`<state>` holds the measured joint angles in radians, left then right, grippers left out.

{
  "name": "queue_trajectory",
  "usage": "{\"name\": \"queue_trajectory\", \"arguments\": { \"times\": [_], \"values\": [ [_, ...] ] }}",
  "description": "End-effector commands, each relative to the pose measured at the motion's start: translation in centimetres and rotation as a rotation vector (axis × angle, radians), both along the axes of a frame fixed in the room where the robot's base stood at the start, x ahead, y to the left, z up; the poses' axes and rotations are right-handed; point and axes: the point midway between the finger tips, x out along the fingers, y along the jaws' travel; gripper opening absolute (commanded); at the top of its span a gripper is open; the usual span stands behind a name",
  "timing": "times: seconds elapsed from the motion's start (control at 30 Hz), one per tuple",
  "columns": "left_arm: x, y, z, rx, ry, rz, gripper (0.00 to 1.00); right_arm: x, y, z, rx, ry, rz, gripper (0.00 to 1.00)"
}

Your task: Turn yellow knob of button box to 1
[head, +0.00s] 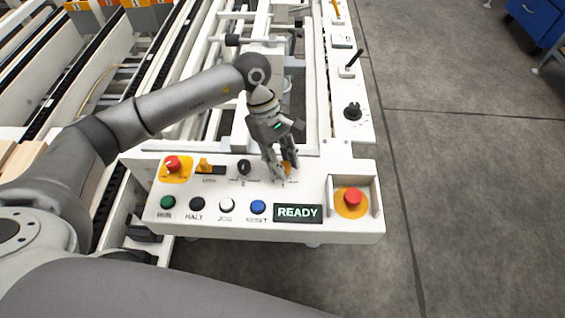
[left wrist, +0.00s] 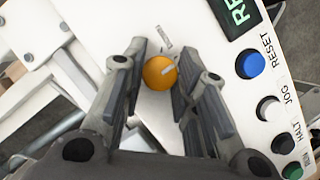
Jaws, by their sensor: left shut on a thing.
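The white button box (head: 325,212) stands in the middle of the head view. Its yellow knob (head: 287,168) is on the upper row, partly hidden by my left gripper (head: 280,172). In the left wrist view the round yellow knob (left wrist: 160,72) sits between the two fingertips, with a pale pointer line on its face. My left gripper (left wrist: 158,80) is shut on the knob, coming down from above. A printed mark lies beside the knob, too small to read. My right gripper is not in view.
On the box are a red emergency button (head: 172,162), a yellow switch (head: 205,164), a black knob (head: 244,167), a blue RESET button (head: 258,207), a READY display (head: 297,212) and another red button (head: 353,196). Open grey floor (head: 470,200) lies to the right.

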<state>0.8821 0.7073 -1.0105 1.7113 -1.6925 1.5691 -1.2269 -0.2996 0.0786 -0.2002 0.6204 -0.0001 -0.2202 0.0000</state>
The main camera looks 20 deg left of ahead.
Motion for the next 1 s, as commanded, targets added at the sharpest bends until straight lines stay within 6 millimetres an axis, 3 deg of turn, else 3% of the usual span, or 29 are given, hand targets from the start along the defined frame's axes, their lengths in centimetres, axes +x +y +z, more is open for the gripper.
{"name": "queue_trajectory", "arguments": {
  "times": [0.33,0.37,0.5,0.83,1.0],
  "values": [
    [0.1,0.0,0.1,0.001,-0.001,-0.001,0.04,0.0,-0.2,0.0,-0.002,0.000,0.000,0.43],
    [0.1,0.0,0.1,0.001,-0.001,-0.001,0.31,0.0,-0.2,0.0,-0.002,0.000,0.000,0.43],
    [0.0,0.0,0.0,0.001,0.000,0.000,0.49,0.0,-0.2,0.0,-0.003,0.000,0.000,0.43],
    [0.1,0.1,0.2,0.001,0.000,0.000,0.49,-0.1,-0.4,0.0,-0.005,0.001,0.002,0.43],
    [0.5,0.7,1.9,0.000,-0.003,0.001,0.49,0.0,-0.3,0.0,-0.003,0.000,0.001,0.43]
  ]
}}
